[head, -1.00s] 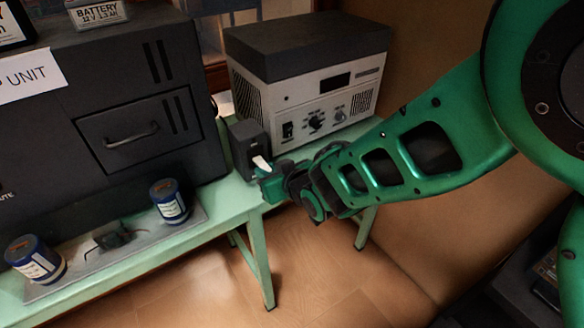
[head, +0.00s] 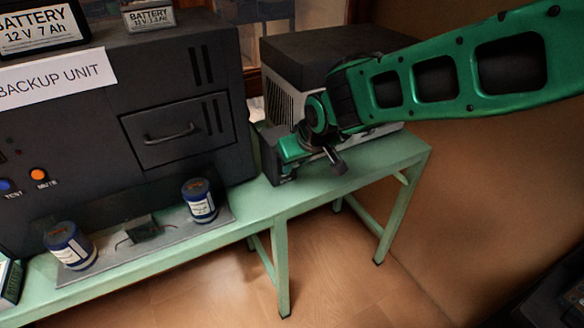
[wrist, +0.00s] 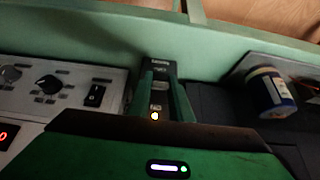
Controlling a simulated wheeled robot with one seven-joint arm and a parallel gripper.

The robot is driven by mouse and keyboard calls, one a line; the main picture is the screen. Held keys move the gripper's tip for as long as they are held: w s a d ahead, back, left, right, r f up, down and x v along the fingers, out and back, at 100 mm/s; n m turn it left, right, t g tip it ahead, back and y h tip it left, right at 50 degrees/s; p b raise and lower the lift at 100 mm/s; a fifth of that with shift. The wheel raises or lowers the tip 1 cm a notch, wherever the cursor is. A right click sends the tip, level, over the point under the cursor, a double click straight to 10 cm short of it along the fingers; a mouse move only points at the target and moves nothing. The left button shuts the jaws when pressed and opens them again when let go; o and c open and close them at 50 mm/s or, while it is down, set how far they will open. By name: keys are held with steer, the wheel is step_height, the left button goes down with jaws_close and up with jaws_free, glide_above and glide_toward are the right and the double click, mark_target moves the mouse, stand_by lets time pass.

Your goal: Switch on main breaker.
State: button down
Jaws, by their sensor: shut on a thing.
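The main breaker is a small dark box (head: 268,158) on the green bench, between the backup unit and the white-fronted instrument. My gripper (head: 287,150) is at its front and hides most of it in the head view. In the wrist view the breaker's dark body (wrist: 160,66) shows between the two green fingers of my gripper (wrist: 163,92). The fingers are close together and shut on the breaker's lever, with a small pale patch and a lit spot between them. The lever's exact position is hidden in the head view.
The dark backup unit (head: 95,125) stands left, with batteries on top. Two blue cans (head: 200,202) (head: 70,246) stand on a grey plate before it. The white instrument with a black switch (wrist: 95,96) and knobs stands close beside the breaker. The bench's right end (head: 385,165) is clear.

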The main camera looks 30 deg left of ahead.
steer(key=shift+w+d+f, duration=0.1)
stand_by(0.4)
steer(key=c, duration=1.7)
jaws_free()
steer(key=shift+o, duration=0.6)
steer(key=v, duration=1)
steer(key=shift+r, duration=0.35)
